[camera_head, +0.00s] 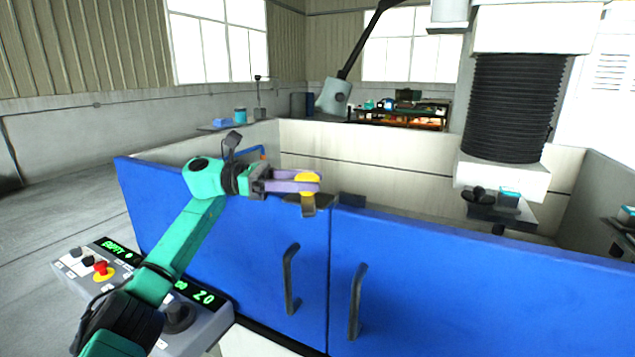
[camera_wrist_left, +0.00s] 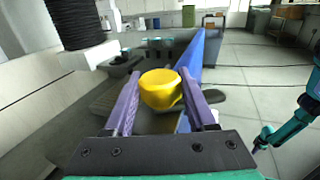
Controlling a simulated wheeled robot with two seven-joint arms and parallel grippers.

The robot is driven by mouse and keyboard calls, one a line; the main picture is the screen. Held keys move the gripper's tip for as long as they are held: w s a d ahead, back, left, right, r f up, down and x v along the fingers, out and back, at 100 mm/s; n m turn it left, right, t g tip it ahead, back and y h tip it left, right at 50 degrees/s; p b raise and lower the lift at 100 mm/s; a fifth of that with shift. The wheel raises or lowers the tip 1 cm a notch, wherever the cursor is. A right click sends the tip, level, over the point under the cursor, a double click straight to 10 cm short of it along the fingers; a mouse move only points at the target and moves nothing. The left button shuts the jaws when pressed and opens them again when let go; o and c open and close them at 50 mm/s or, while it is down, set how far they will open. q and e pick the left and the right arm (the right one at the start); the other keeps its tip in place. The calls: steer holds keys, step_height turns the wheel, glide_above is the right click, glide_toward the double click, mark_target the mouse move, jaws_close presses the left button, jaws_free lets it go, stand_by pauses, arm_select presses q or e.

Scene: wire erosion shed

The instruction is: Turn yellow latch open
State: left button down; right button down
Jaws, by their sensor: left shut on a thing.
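The yellow latch (camera_head: 308,184) is a round knob on a dark bracket at the top edge of the blue doors, near the seam between them. My left gripper (camera_head: 300,182) reaches it from the left with purple fingers and is shut on the knob. In the left wrist view the yellow knob (camera_wrist_left: 161,90) sits between the two fingers, with a dark bar under it. A teal arm of mine shows at the right edge of the left wrist view; its gripper cannot be made out clearly.
Two blue doors (camera_head: 420,290) with dark upright handles (camera_head: 291,280) stand in front. A control panel (camera_head: 205,310) with a red button is at lower left. A black bellows column (camera_head: 515,105) hangs over the tank at right.

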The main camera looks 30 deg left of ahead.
steer(key=shift+a, duration=0.2)
arm_select(q)
steer(key=shift+c, duration=1)
jaws_free()
steer(key=shift+d, duration=0.1)
arm_select(e)
steer(key=shift+a, duration=0.25)
arm_select(q)
steer(key=shift+s+a, duration=0.1)
steer(key=shift+a, duration=0.35)
steer(key=v, duration=1.3)
steer(key=shift+s+a, duration=0.25)
steer(key=shift+a, duration=0.05)
arm_select(e)
steer(key=shift+d+r, duration=0.25)
steer(key=shift+d, duration=0.05)
